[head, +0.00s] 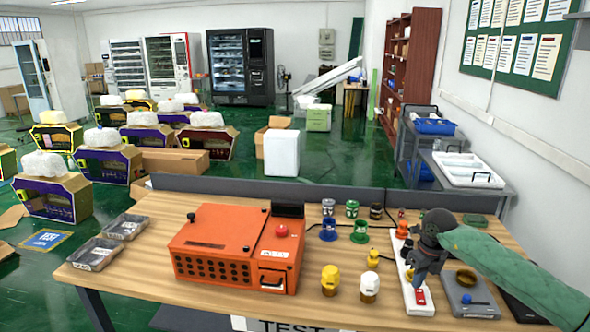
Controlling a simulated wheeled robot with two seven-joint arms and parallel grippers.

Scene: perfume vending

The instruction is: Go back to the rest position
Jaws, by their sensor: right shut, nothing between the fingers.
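My right arm, in a green sleeve, comes in from the right edge in the head view. My right gripper (416,282) is dark grey, points down and is shut with nothing in it. It is over the white strip (418,300) at the right of the table, near a red piece on that strip; I cannot tell whether it touches. An orange machine (235,246) with a red button stands on the wooden table (140,272). Yellow (330,280) and white (370,287) bottles stand between it and my gripper. My left gripper is out of view.
Small coloured jars and stands (351,209) are behind the bottles. A grey device (468,294) sits right of the gripper. Two grey trays (96,254) lie at the table's left. A grey barrier (330,193) runs behind the table. The front left tabletop is clear.

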